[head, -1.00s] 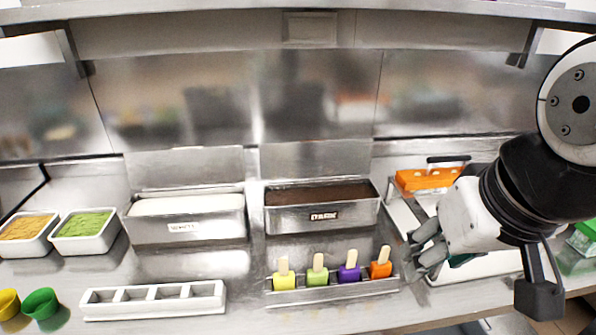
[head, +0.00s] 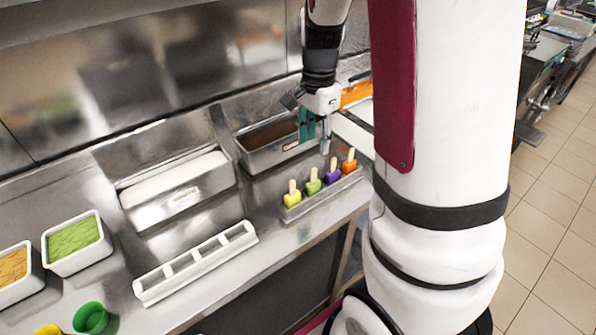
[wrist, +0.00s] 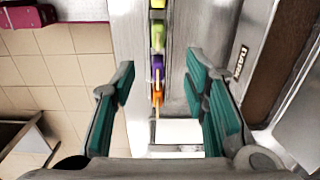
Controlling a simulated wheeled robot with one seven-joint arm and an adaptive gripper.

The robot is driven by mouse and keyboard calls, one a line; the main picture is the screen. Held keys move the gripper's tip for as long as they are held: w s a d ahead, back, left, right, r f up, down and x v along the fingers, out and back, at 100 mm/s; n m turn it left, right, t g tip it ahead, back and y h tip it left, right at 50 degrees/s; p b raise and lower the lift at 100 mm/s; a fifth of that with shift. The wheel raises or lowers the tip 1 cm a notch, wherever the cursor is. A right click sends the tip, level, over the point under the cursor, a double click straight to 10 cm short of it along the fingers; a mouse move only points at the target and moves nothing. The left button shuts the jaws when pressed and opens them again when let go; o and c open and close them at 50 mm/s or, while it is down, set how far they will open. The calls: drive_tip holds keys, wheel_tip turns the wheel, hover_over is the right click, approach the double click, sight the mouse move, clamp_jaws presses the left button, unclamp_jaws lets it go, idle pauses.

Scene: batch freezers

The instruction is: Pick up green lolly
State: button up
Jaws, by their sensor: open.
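The green lolly (head: 313,187) stands upright, stick up, in a narrow metal rack (head: 322,199) at the counter's front. It is between the yellow lolly (head: 292,199) and the purple lolly (head: 332,177); the orange lolly (head: 349,165) is at the right end. My gripper (head: 317,142) is open and empty, pointing down above and behind the row. In the wrist view my gripper's (wrist: 159,72) teal pads stand wide apart. The green lolly (wrist: 158,38) shows there beyond the fingertips, near the top, with purple and orange nearer. Nothing touches it.
Behind the rack is a dark-filled metal tub (head: 246,149), with a white-filled tub (head: 132,196) left of it. An empty white mould (head: 150,289) lies at the front left. A green-filled tray (head: 104,254) and a green cup (head: 90,318) are farther left.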

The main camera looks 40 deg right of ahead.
hover_over(313, 183)
drive_tip(key=f, duration=0.8)
drive_tip(key=shift+w+d+f, duration=0.2)
drive_tip(key=shift+w+d, duration=0.05)
drive_tip(key=shift+d, duration=0.05)
drive_tip(key=f, duration=0.2)
drive_tip(key=f+p, duration=0.1)
drive_tip(key=f, duration=0.1)
drive_tip(key=shift+s+a+f, duration=0.15)
drive_tip(key=shift+s+f, duration=0.05)
drive_tip(key=shift+w+f+p, duration=0.1)
drive_tip(key=shift+f+p, duration=0.2)
drive_tip(key=shift+f, duration=0.2)
clamp_jaws()
